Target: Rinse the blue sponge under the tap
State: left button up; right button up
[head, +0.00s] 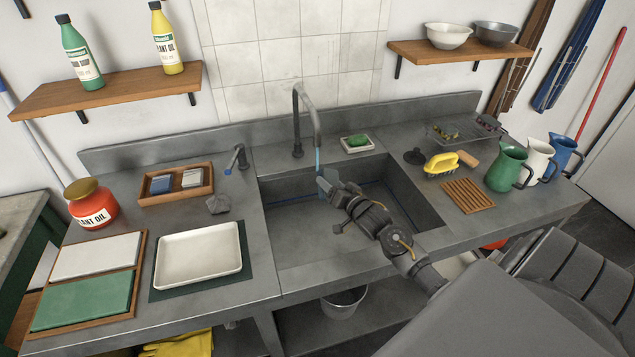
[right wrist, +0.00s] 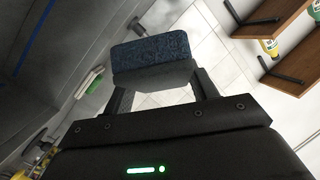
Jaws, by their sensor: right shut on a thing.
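My right gripper (head: 324,184) reaches into the sink (head: 290,245) from the right, just below the tap (head: 299,120). In the right wrist view, the right gripper (right wrist: 165,92) is shut on the blue sponge (right wrist: 152,48), which has a dark blue textured face and a grey layer. In the head view the held sponge is small and mostly hidden at the fingertips. A thin blue stream (head: 317,158) falls from the spout to the fingertips. The tap lever (head: 238,160) with a blue tip stands left of the spout. My left gripper is out of view.
Left of the sink are a wooden tray (head: 206,190) with a blue and a pale block, a white tray (head: 200,253) and a red jar (head: 91,205). Right are a yellow brush (head: 441,164), a slatted rack (head: 468,196) and jugs (head: 507,169). A soap dish (head: 357,147) sits behind.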

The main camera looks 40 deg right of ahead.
aim_at(338, 181)
jog(key=shift+s+d+p, duration=0.3)
jog(key=shift+s+d, duration=0.1)
jog(key=shift+s, duration=0.35)
jog(key=shift+s+d+p, duration=0.35)
jog(key=shift+s, duration=0.4)
jog(key=shift+s+d+p, duration=0.3)
jog(key=shift+s+d, duration=0.1)
jog(key=shift+s, duration=0.35)
jog(key=s+d+r+p, duration=0.2)
jog(key=s+r+p, duration=0.2)
jog(key=p, duration=0.1)
jog(key=shift+s+d+p, duration=0.15)
jog(key=shift+s+p, duration=0.05)
jog(key=shift+p, duration=0.2)
